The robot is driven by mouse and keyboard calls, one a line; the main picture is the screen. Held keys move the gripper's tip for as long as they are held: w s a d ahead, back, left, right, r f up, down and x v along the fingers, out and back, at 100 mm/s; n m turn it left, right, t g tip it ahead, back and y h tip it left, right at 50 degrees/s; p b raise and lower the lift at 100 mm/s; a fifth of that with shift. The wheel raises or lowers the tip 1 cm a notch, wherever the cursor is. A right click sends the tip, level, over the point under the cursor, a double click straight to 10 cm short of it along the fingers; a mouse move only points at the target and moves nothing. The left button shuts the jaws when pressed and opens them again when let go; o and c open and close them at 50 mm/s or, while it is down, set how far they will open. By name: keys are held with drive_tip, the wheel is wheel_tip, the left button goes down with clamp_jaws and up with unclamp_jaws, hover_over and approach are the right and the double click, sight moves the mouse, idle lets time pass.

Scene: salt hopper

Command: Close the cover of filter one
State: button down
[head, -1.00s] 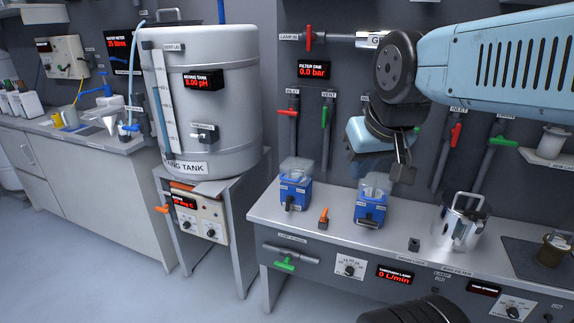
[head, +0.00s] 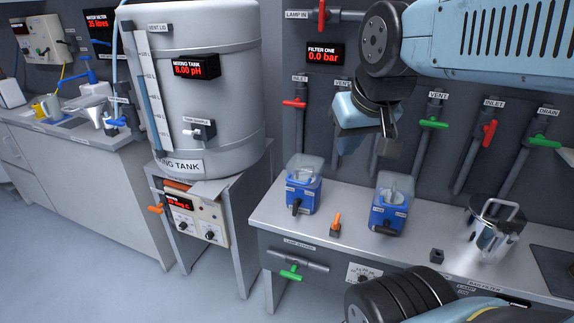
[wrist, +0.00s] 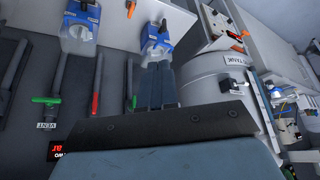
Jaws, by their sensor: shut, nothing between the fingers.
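The filter one display (head: 322,54) on the back wall reads 0.0 bar. On the bench below stand two blue units with clear tops, a left one (head: 300,198) and a right one (head: 386,216). In the wrist view the left unit (wrist: 157,32) lies just beyond my fingertips and the right unit (wrist: 79,33) is off to the left. My gripper (head: 393,153) is shut and empty, above the right unit in the head view, touching nothing that I can see.
A large mixing tank (head: 215,105) stands on a stand at left. Red and green valve handles line the wall pipes, including an inlet handle (head: 295,103). An orange-handled switch (head: 336,222) sits between the blue units. A metal pot (head: 492,225) stands at right.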

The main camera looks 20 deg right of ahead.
drive_tip(key=shift+w+r, duration=0.1)
drive_tip(key=shift+w, duration=0.15)
drive_tip(key=m+g+h, duration=0.1)
drive_tip(key=m+g, duration=0.3)
drive_tip(key=m, duration=2.1)
hover_over(296, 183)
drive_tip(key=s+a, duration=0.1)
drive_tip(key=s, duration=0.1)
wheel_tip(296, 183, down, 12)
drive_tip(key=f, duration=0.4)
drive_tip(key=w+f, duration=0.1)
drive_tip(key=f, duration=0.4)
drive_tip(key=w+d+f, duration=0.1)
drive_tip(key=f, duration=0.3)
drive_tip(key=shift+f, duration=0.3)
